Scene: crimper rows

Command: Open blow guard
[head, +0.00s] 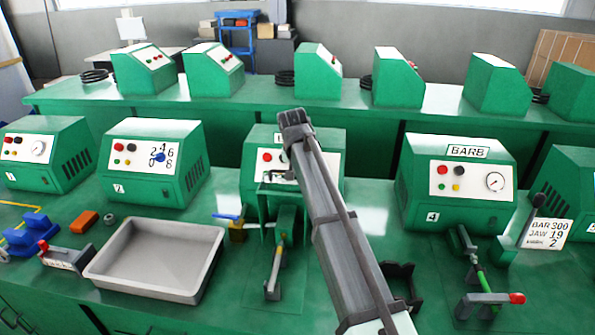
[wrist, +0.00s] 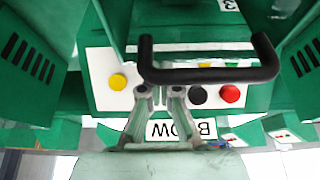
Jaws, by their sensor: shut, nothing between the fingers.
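The green machine (head: 262,138) stands in the middle of the front row. In the wrist view its white panel (wrist: 105,82) appears upside down, with the label BLOW (wrist: 172,130) and coloured buttons. A black U-shaped handle (wrist: 208,75) crosses in front of this panel. In the head view a green guard-like frame (head: 268,195) stands at the machine's front, partly behind my arm. My gripper (wrist: 159,92) is shut and empty, its fingertips at the handle's left part in the wrist view. I cannot tell whether they touch it. The fingers are not clear in the head view.
A grey tray (head: 205,245) sits front left, beside a blue-handled valve (head: 236,230). A lever tool (head: 275,265) stands before the middle machine. The BARB machine (head: 465,180) is to the right; the numbered-dial machine (head: 150,165) is to the left. Another machine row stands behind.

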